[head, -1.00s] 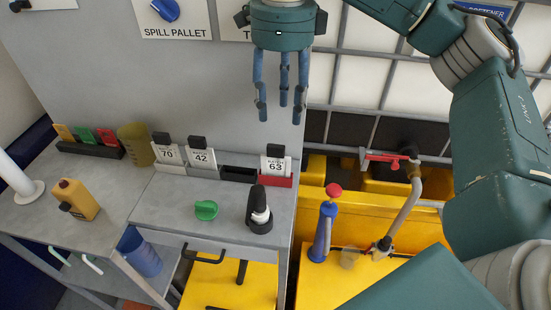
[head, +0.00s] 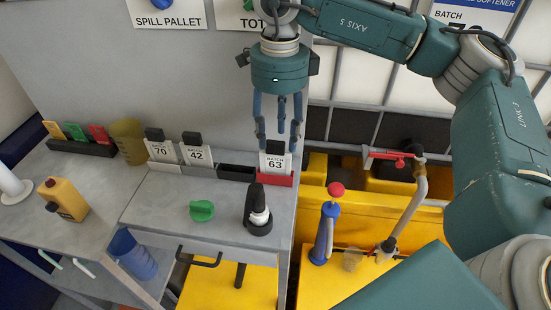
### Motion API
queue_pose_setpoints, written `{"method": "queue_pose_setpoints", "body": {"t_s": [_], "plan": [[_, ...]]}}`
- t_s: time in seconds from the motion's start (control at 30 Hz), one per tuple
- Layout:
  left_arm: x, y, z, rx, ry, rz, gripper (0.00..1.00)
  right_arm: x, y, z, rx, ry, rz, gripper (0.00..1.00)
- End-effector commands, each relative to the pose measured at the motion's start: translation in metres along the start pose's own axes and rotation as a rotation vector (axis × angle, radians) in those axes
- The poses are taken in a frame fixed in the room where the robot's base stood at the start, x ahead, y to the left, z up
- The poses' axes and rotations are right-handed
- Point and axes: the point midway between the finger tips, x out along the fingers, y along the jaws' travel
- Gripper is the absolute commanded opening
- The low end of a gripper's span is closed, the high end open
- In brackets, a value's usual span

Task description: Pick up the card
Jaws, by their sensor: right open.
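Several cards stand at the back of the grey bench. The batch 63 card (head: 275,163) stands upright in a red holder (head: 277,180). The batch 42 card (head: 196,154) and the batch 70 card (head: 162,150) stand to its left. My right gripper (head: 278,146) points down, open, with its fingers around the top of the batch 63 card in the picture. I cannot tell whether they touch it. The top part of this card is partly hidden by the fingers. My left gripper is not in view.
A dark empty holder (head: 237,172) sits left of the red one. In front are a green knob (head: 202,211) and a black-and-white upright tool (head: 258,212). A blue bottle with a red top (head: 326,232) and a pipe with a red valve handle (head: 387,154) stand right.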

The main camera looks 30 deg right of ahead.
Motion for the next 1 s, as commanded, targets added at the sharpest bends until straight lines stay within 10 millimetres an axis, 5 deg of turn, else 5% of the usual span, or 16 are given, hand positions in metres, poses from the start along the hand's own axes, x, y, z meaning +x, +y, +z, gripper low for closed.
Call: {"method": "queue_pose_setpoints", "body": {"t_s": [0.3,0.53,0.77,1.0], "plan": [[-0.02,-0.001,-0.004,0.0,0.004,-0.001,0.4,0.039,0.0,0.007,0.0,0.002,0.001,0.45],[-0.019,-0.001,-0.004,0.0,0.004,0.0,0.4,0.042,0.0,0.008,0.0,0.001,0.0,0.45],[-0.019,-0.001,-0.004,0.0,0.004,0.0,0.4,0.041,-0.001,0.008,0.0,0.001,0.0,0.03],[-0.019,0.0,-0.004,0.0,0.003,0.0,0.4,0.041,-0.001,0.008,0.0,0.0,0.0,0.0]]}}
